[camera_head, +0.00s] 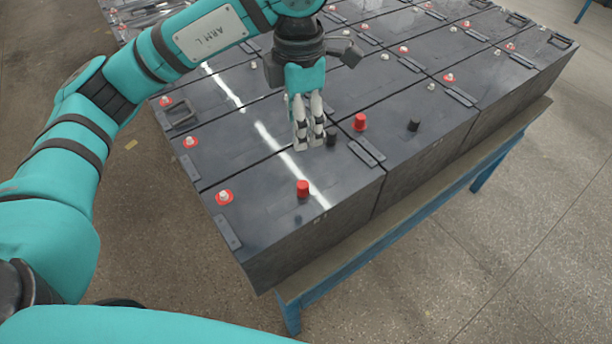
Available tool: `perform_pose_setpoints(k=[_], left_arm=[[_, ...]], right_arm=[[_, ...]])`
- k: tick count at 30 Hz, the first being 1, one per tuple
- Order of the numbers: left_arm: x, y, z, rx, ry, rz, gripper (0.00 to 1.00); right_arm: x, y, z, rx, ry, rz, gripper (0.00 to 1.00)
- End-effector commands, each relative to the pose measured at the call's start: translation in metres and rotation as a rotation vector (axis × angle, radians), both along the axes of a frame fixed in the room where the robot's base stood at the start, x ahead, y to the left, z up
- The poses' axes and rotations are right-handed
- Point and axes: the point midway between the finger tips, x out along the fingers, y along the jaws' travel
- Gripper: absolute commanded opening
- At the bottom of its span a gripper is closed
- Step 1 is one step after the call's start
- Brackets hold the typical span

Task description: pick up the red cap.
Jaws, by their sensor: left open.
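Two red caps stand upright on the dark battery tops. The nearer red cap (303,188) is on the front battery, below my left gripper in the picture. The other red cap (360,122) is to the right of the gripper. My left gripper (309,142) points down over the batteries with its pale fingers open. Nothing shows between the fingers. A black cap (331,137) stands just beside the right finger; I cannot tell whether they touch. My right gripper is not in view.
Rows of batteries (262,225) sit on a blue-legged bench (340,275). Red-ringed terminals (224,196) and dark handles (367,152) rise from the tops. The floor at right is clear.

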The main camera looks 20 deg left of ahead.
Motion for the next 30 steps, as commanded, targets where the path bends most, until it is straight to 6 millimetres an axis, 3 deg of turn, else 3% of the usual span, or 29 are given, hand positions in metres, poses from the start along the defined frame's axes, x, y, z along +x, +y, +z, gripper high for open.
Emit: perform_pose_setpoints(k=[9, 15, 25, 30], left_arm=[[-0.002, 0.0, -0.062, 0.002, 0.009, 0.0, 0.53], [-0.002, 0.0, -0.099, 0.003, 0.007, 0.001, 0.53], [-0.002, 0.0, -0.127, 0.003, 0.007, 0.0, 0.53], [-0.003, -0.001, -0.153, 0.003, 0.007, 0.002, 0.53]], right_arm=[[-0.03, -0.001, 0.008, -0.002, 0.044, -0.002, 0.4], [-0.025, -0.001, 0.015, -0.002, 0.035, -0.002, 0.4], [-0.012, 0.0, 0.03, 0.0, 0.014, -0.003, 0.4], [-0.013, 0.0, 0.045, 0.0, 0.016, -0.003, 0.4]])
